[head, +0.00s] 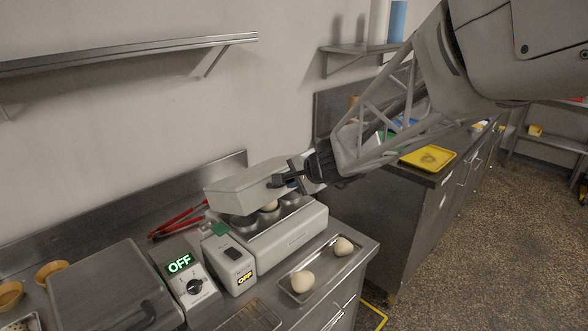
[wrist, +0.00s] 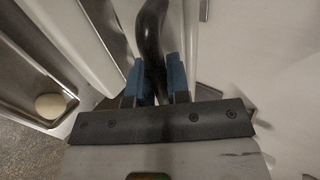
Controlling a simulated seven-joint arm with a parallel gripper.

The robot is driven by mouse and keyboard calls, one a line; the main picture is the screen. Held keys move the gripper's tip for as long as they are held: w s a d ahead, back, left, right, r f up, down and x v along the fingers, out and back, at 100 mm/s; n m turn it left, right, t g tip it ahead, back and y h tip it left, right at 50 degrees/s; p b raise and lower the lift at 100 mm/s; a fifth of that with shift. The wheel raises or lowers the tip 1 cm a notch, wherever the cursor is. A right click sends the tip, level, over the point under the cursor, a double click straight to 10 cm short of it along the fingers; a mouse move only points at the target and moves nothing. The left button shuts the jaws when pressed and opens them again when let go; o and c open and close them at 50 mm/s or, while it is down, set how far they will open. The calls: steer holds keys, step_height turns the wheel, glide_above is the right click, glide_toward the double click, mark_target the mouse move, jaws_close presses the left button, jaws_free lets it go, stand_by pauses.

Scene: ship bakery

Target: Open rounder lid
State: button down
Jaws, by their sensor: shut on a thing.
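The rounder (head: 296,236) is a pale box-shaped machine on the steel counter. Its lid (head: 238,190) is raised at the front, with a gap below it where pale dough (head: 270,206) shows in metal cups. My gripper (head: 288,180) is at the lid's front, shut on the black lid handle. In the wrist view the dark curved handle (wrist: 152,30) runs between my blue-padded fingers (wrist: 155,82). The arm comes in from the upper right. The lid's hinge side is hidden.
A metal tray (head: 320,268) with two dough balls lies in front of the rounder. Red-handled tongs (head: 178,220) lie behind. A yellow tray (head: 428,157) is on the far counter.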

steer(key=shift+w+a+r+g+h, duration=0.35)
steer(key=shift+w+a+r, duration=0.1)
steer(key=shift+r, duration=0.35)
steer(key=shift+w+a+r+g+h, duration=0.3)
steer(key=shift+w+a+r, duration=0.15)
steer(key=shift+r, duration=0.4)
steer(key=shift+w+a+r+g+h, duration=0.35)
steer(key=shift+w+a+r, duration=0.1)
steer(key=shift+r, duration=0.35)
steer(key=shift+w+a+r, duration=1.05)
steer(key=shift+a+r, duration=0.1)
steer(key=shift+r, duration=0.2)
steer(key=w+a+r+g+h, duration=0.3)
steer(key=w+a+r, duration=0.1)
steer(key=w+a, duration=1.1)
steer(key=shift+r, duration=0.1)
